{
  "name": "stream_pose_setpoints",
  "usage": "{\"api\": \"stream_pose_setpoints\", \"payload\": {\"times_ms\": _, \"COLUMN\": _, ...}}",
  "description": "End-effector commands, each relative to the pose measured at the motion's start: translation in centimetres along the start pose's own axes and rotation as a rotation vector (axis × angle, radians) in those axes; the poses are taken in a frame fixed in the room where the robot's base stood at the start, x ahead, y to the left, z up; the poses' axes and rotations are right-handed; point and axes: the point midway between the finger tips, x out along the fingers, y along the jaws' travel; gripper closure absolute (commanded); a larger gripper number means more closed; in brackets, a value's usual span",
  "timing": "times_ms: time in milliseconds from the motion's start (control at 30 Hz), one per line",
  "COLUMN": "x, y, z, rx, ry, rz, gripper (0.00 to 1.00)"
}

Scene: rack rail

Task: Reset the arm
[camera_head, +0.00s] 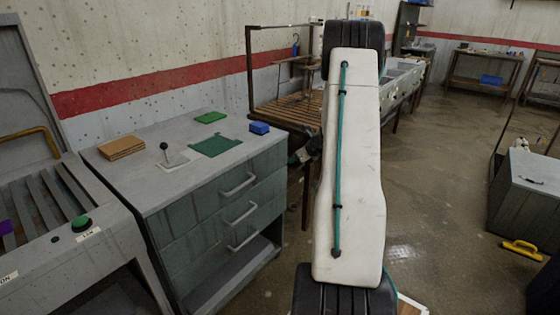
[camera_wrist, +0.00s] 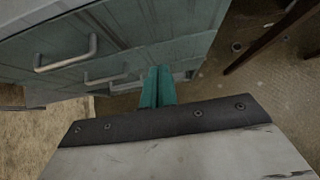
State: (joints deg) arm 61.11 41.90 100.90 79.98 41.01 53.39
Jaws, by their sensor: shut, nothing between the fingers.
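My arm stands upright in the middle of the head view, a white link with a green cable and black joints.
On the cabinet top are a blue block (camera_head: 259,128), a green cloth (camera_head: 216,146), a lever (camera_head: 166,152) and a brown stack (camera_head: 121,148). A roller machine (camera_head: 40,215) stands at left. A grey box (camera_head: 525,195) and yellow object (camera_head: 522,250) are at right. Floor (camera_head: 440,190) between is open.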

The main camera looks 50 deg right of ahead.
Motion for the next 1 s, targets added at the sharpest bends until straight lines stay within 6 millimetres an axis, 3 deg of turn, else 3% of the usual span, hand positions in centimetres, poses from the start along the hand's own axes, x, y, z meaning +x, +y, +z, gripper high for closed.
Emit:
{"api": "stream_pose_setpoints", "payload": {"times_ms": 367, "x": -0.2, "y": 0.3, "z": 0.1, "rx": -0.027, "ry": -0.001, "rz": 0.006, "gripper": 1.0}}
{"api": "stream_pose_setpoints", "payload": {"times_ms": 467, "x": -0.2, "y": 1.7, "z": -0.6, "rx": -0.143, "ry": 0.008, "rz": 0.061, "gripper": 1.0}}
{"api": "stream_pose_setpoints", "payload": {"times_ms": 533, "x": -0.2, "y": 3.9, "z": -2.0, "rx": -0.243, "ry": 0.03, "rz": 0.133, "gripper": 1.0}}
{"api": "stream_pose_setpoints", "payload": {"times_ms": 600, "x": -1.6, "y": 6.8, "z": -2.1, "rx": -0.388, "ry": 0.044, "rz": 0.218, "gripper": 1.0}}
{"api": "stream_pose_setpoints", "payload": {"times_ms": 867, "x": -6.9, "y": 19.6, "z": 1.8, "rx": -0.946, "ry": 0.052, "rz": 0.53, "gripper": 1.0}}
{"api": "stream_pose_setpoints", "payload": {"times_ms": 1000, "x": -11.2, "y": 27.4, "z": 3.6, "rx": -1.278, "ry": 0.044, "rz": 0.713, "gripper": 1.0}}
